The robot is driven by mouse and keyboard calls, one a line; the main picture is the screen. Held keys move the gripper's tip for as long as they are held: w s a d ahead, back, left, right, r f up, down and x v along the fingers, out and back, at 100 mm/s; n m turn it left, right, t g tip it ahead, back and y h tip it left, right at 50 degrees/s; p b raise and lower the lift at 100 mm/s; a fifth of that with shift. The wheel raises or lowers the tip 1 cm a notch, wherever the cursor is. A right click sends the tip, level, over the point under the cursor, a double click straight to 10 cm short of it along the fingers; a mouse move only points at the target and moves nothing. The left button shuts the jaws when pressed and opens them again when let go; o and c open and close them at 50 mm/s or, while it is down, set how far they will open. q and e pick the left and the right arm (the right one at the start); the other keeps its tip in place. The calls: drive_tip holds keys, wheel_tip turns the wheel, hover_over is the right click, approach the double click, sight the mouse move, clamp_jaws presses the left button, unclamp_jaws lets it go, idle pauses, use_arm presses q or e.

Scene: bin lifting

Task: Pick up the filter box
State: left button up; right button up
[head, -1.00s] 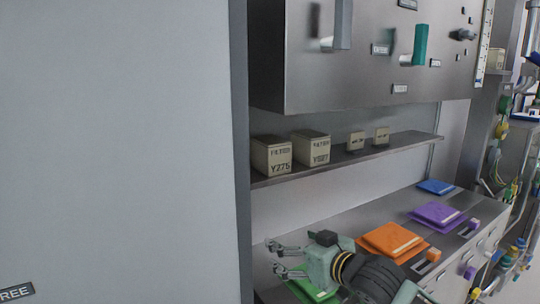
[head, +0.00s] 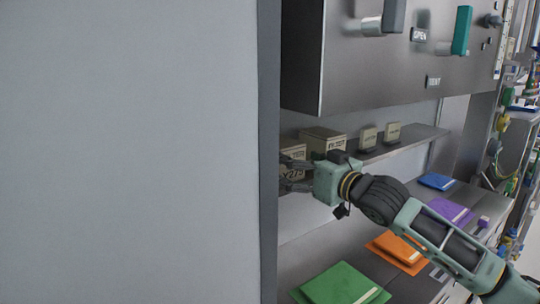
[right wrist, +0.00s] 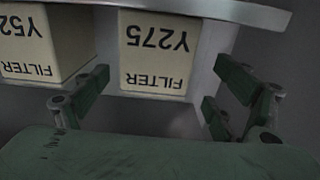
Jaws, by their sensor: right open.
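The nearest filter box, marked Y275 (head: 292,174), stands on the metal shelf, partly hidden behind my gripper in the head view. My right gripper (head: 288,177) is at shelf height in front of this box, with its fingers spread. In the right wrist view, which is upside down, the Y275 box (right wrist: 158,50) shows its label between and beyond the open fingers (right wrist: 160,88). The fingers do not visibly grip it; whether they touch it is unclear. A second filter box (head: 326,142) stands beside it and also shows in the wrist view (right wrist: 35,45). My left gripper is out of view.
Two smaller boxes (head: 368,137) stand farther along the shelf (head: 410,142). A metal cabinet (head: 380,70) with handles hangs above. A large grey panel (head: 130,150) fills the left. Green (head: 340,286), orange (head: 397,250), purple and blue folders lie on the counter below.

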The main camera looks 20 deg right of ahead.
sight(294, 153)
drive_tip(key=shift+w+a+r, duration=0.2)
drive_tip(key=shift+w+r, duration=0.05)
drive_tip(key=shift+w, duration=0.2)
drive_tip(key=w+p, duration=0.2)
drive_tip(key=w+r+p, duration=0.1)
drive_tip(key=shift+a, duration=0.25)
drive_tip(key=shift+w+a+f+p, duration=0.15)
drive_tip(key=shift+w+a+p, duration=0.05)
drive_tip(key=shift+w, duration=0.35)
drive_tip(key=shift+w+a+f+p, duration=0.15)
drive_tip(key=shift+w+p, duration=0.05)
drive_tip(key=shift+w, duration=0.35)
drive_tip(key=shift+w+a, duration=0.1)
drive_tip(key=shift+w, duration=0.15)
drive_tip(key=shift+f, duration=0.1)
drive_tip(key=c, duration=0.7)
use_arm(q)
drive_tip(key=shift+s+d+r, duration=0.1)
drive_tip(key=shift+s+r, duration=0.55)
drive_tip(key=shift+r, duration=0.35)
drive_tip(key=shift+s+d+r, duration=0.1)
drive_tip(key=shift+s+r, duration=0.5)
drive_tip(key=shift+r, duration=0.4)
use_arm(e)
drive_tip(key=c, duration=0.8)
